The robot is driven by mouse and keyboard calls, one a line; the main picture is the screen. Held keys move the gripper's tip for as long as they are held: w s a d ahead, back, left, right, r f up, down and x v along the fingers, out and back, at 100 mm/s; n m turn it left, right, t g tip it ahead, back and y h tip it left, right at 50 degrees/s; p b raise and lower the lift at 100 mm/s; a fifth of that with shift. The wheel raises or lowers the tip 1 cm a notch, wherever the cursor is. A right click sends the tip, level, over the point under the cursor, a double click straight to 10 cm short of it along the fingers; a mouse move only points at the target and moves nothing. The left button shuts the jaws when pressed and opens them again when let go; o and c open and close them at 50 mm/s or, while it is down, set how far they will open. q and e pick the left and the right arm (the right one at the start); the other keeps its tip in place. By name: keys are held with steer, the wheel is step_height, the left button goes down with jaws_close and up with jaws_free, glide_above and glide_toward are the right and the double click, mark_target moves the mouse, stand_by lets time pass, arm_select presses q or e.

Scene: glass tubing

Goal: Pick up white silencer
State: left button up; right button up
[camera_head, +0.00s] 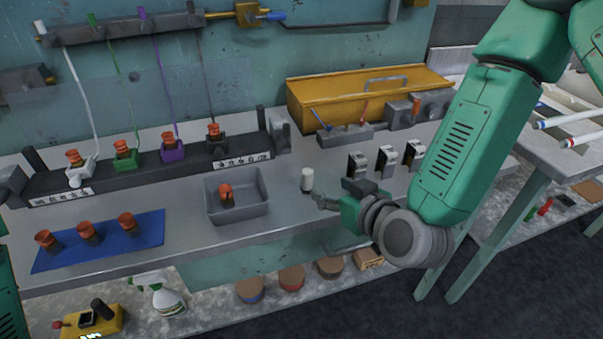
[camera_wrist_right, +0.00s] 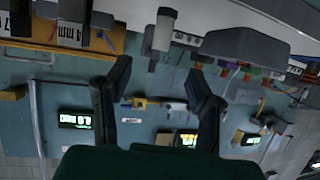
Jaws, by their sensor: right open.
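The white silencer (camera_head: 307,179) is a small white cylinder standing upright on the grey bench, right of the grey tray. In the right wrist view a pale cylinder with a grey lower part (camera_wrist_right: 162,34) looks like the same thing, just beyond the fingertips and between their lines. My right gripper (camera_head: 322,198) is beside the silencer, on its right, low over the bench. In the wrist view its two dark fingers (camera_wrist_right: 160,82) are spread with nothing between them. Whether a finger touches the silencer cannot be told. My left gripper does not show.
A grey tray (camera_head: 252,211) holding an orange-topped part stands left of the silencer. A blue mat (camera_head: 75,257) with orange-topped parts lies farther left. Several black-and-silver devices (camera_head: 386,160) stand behind my right gripper. A yellow box (camera_head: 365,95) is at the back. The bench around the silencer is fairly clear.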

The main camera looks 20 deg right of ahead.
mark_target(310, 178)
steer(key=x, duration=0.5)
steer(key=shift+w+f, duration=0.25)
steer(key=shift+w+a+f, duration=0.15)
steer(key=shift+w+a, duration=0.25)
steer(key=shift+w, duration=0.1)
steer(key=x, duration=0.3)
steer(key=shift+w+f, duration=0.2)
steer(key=shift+w, duration=0.1)
steer(key=shift+w+f, duration=0.2)
steer(key=shift+w, duration=0.05)
steer(key=shift+d, duration=0.2)
steer(key=c, duration=0.7)
steer(key=shift+a, duration=0.1)
jaws_close()
steer(key=shift+a, duration=0.15)
